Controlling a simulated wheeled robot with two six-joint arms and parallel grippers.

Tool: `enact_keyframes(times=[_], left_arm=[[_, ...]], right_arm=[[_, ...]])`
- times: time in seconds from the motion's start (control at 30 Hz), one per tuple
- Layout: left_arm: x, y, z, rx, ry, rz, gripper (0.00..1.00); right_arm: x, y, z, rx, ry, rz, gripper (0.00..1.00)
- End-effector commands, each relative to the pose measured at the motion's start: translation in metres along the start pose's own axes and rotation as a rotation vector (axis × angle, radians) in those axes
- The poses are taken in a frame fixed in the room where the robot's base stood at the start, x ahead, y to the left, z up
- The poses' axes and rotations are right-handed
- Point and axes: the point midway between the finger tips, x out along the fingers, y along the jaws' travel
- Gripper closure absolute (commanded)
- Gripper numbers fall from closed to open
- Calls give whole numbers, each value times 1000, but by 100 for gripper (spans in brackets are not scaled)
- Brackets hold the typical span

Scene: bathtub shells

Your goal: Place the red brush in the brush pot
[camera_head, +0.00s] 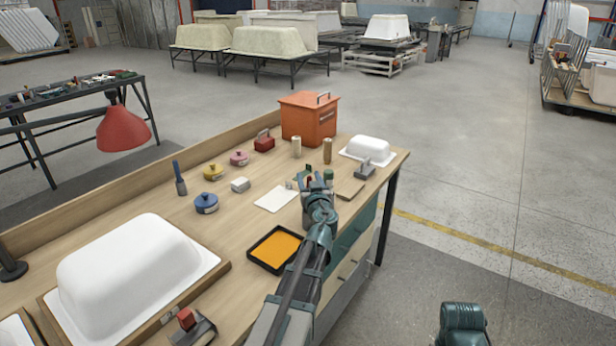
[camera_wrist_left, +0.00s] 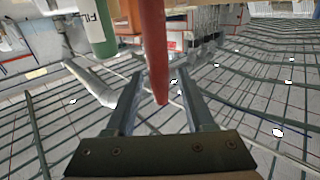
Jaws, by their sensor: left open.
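My left gripper (camera_head: 318,184) is over the right part of the workbench, its jaws open. In the left wrist view a long red handle (camera_wrist_left: 154,45), which looks like the red brush, runs down between the open fingers, with room on both sides. In the head view the gripper mostly hides it. A green bottle (camera_wrist_left: 98,28) with a white label is close by; its green top (camera_head: 328,174) shows beside the gripper. A blue handle (camera_head: 177,168) rises from a grey base farther left; I cannot tell if that base is the brush pot.
A white tub shell (camera_head: 130,265) fills the near left of the bench. An orange tray (camera_head: 277,249) lies beside my arm. Several small lidded pots, such as the blue one (camera_head: 206,203), stand behind. An orange box (camera_head: 308,119) and tan cylinders (camera_head: 297,147) are at the back.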

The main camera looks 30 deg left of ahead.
Motion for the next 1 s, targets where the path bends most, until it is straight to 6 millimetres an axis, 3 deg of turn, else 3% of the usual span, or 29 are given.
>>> enact_keyframes(times=[0.53,1.0], left_arm=[[-80,-1,0,0,0,1,46],[-84,0,0,0,0,-1,46]], right_arm=[[0,0,0,0,0,0,50],[0,0,0,0,0,0,50]])
